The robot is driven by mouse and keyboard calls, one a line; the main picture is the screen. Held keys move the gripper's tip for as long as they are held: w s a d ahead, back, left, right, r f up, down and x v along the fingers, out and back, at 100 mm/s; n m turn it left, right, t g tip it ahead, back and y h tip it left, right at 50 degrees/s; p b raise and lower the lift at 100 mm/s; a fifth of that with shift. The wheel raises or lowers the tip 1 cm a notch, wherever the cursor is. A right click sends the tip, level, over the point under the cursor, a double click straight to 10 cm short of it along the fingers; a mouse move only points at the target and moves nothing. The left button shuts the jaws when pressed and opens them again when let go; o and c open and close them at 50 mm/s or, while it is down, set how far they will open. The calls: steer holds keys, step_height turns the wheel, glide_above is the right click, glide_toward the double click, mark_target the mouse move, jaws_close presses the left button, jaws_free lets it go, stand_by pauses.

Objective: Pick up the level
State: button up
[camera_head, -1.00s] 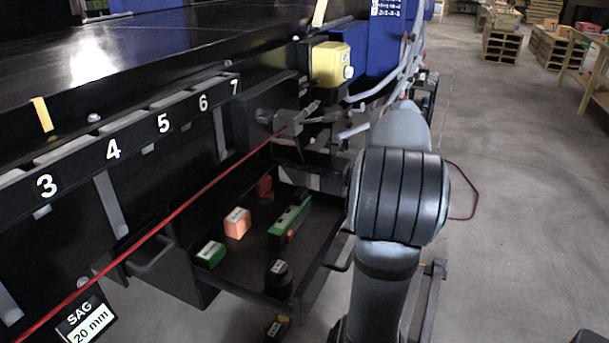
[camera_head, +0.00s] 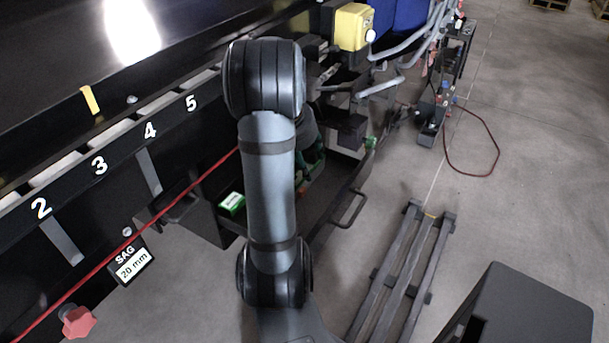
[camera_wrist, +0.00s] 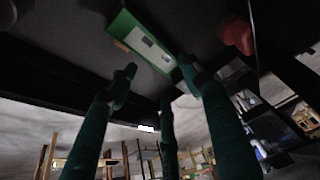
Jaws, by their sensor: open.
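The level (camera_wrist: 140,40), a green bar with a pale face and two small dark windows, shows at the top of the wrist view, lying tilted. In the head view my arm hides most or all of it. My gripper (camera_wrist: 158,80) has dark green fingers, spread apart and empty. Their tips are near the level's lower edge, with the right finger close to its right end. I cannot tell whether they touch it. In the head view the gripper (camera_head: 312,165) is partly hidden behind my arm, over the dark tray (camera_head: 312,228).
A small green box (camera_head: 232,203) lies in the tray, left of my arm. A red object (camera_wrist: 237,36) is right of the level. The numbered rail (camera_head: 120,150) and a red cord (camera_head: 160,212) run along the left. A yellow box (camera_head: 352,27) stands behind.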

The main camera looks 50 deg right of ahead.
steer(key=x, duration=0.5)
steer(key=shift+w+f, duration=0.15)
steer(key=shift+f, duration=0.3)
steer(key=shift+c, duration=1.2)
steer(key=c, duration=0.9)
